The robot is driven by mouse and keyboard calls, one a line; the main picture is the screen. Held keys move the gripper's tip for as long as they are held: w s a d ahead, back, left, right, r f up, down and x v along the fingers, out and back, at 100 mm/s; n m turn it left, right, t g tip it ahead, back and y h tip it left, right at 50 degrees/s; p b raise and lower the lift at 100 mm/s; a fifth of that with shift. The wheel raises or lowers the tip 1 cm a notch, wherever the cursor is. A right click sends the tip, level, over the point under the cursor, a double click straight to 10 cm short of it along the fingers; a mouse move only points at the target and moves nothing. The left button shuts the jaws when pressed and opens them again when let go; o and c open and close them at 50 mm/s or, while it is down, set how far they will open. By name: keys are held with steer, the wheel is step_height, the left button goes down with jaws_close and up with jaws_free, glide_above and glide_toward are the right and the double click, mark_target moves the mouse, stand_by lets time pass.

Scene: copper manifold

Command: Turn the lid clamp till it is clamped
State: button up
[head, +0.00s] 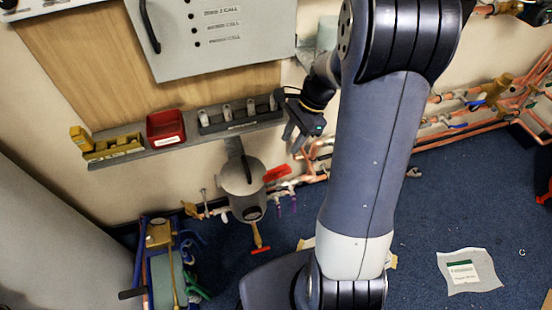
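A grey round vessel (249,208) with a flat round lid (240,176) hangs low by the wall, left of my arm. A narrow dark bar (246,169) lies across the lid; it looks like the lid clamp, but its exact shape is too small to tell. A red handle (277,173) sticks out at the lid's right edge. My gripper (292,141) is above and right of the lid, apart from it. Its two fingers point down and look spread, with nothing seen between them.
A grey shelf (187,147) above the vessel holds a red bin (166,127), yellow trays and a dark rack (240,118). Copper pipes with valves (457,98) run along the wall to the right.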

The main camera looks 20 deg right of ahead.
mark_target(277, 168)
steer(key=b+x, duration=0.1)
steer(key=x, duration=0.9)
steer(key=shift+c, duration=0.4)
jaws_close()
